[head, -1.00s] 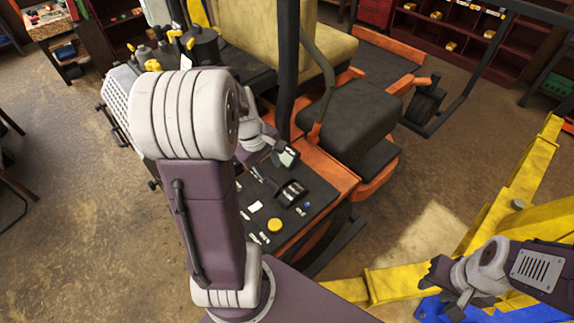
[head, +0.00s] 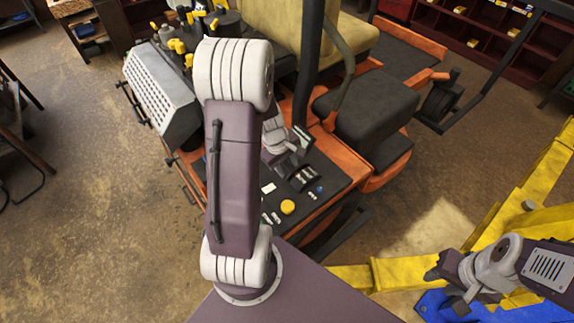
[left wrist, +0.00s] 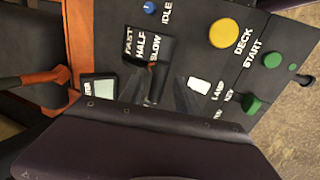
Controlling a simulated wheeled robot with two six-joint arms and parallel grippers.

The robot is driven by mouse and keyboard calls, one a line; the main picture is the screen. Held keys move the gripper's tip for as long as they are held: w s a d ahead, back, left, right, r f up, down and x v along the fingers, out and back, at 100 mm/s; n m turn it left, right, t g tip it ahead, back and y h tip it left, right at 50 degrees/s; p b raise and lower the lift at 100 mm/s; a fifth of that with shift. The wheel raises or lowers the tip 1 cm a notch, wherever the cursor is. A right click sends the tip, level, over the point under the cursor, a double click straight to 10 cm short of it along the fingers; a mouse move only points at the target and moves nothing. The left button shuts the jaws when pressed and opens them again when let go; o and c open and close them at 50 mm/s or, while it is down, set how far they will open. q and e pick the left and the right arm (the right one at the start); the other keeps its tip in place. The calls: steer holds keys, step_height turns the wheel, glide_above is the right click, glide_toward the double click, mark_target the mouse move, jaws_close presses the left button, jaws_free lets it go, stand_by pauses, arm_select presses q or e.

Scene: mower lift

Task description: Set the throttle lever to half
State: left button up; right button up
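The throttle lever (left wrist: 154,86) is a dark stick on the mower's black control panel (left wrist: 190,50). In the left wrist view it stands nearest the SLOW label, with HALF and FAST further left. My left gripper (left wrist: 160,92) has its two dark fingers apart, one on each side of the lever; I cannot tell whether they touch it. In the head view my left gripper (head: 296,145) is over the far part of the panel, with its fingers partly hidden. My right gripper (head: 446,284) is open and empty at the lower right, away from the panel.
A yellow DECK knob (left wrist: 223,33), green buttons (left wrist: 252,104), a blue IDLE knob (left wrist: 149,7), a white switch (left wrist: 199,86) and a small display (left wrist: 100,87) surround the lever. A yellow lift frame (head: 405,272) stands at right.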

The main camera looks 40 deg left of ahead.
arm_select(q)
steer(key=c, duration=0.5)
steer(key=shift+w+d, duration=0.1)
steer(key=shift+w, duration=0.05)
jaws_close()
steer(key=shift+f, duration=0.1)
stand_by(0.5)
